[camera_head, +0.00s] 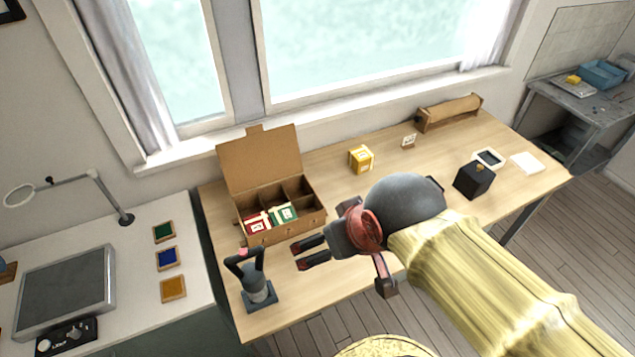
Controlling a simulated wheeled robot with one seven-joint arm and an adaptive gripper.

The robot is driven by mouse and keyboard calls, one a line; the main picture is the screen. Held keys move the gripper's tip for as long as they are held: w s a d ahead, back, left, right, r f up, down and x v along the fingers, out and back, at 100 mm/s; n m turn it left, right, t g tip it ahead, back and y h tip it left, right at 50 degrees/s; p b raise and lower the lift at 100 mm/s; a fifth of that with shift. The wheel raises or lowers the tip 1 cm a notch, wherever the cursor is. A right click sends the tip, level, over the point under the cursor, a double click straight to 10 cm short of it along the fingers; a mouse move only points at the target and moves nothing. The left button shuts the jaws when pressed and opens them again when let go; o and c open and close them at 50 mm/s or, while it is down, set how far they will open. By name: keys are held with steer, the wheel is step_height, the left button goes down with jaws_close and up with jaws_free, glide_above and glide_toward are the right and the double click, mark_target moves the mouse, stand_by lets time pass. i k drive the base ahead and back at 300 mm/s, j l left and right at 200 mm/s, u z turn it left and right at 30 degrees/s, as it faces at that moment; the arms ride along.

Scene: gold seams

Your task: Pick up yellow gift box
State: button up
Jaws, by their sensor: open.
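The yellow gift box (361,159) is a small cube with a pale patch on its side. It stands on the wooden table (340,196), right of the open cardboard box, toward the window side. My gripper (298,256) is open and empty. It points left, in front of the cardboard box, and is below and left of the yellow gift box in the picture, well apart from it. Nothing hides the yellow gift box.
The open cardboard box (304,214) has compartments holding a red box (258,224) and a green box (284,213). A dark stand (257,290) is near the front left edge. A black box (474,180) and paper roll holder (449,112) stand right. Table around the yellow box is clear.

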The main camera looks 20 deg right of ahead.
mark_target(360, 160)
steer(key=i+l+z, duration=0.1)
steer(key=l, duration=0.3)
steer(key=l+z, duration=0.1)
steer(key=l, duration=0.3)
steer(key=i+l+z, duration=0.1)
steer(key=l, duration=0.25)
steer(key=i+l+z, duration=0.15)
steer(key=l, duration=0.25)
steer(key=i+l+z, duration=0.1)
steer(key=l, duration=0.25)
steer(key=i, duration=0.1)
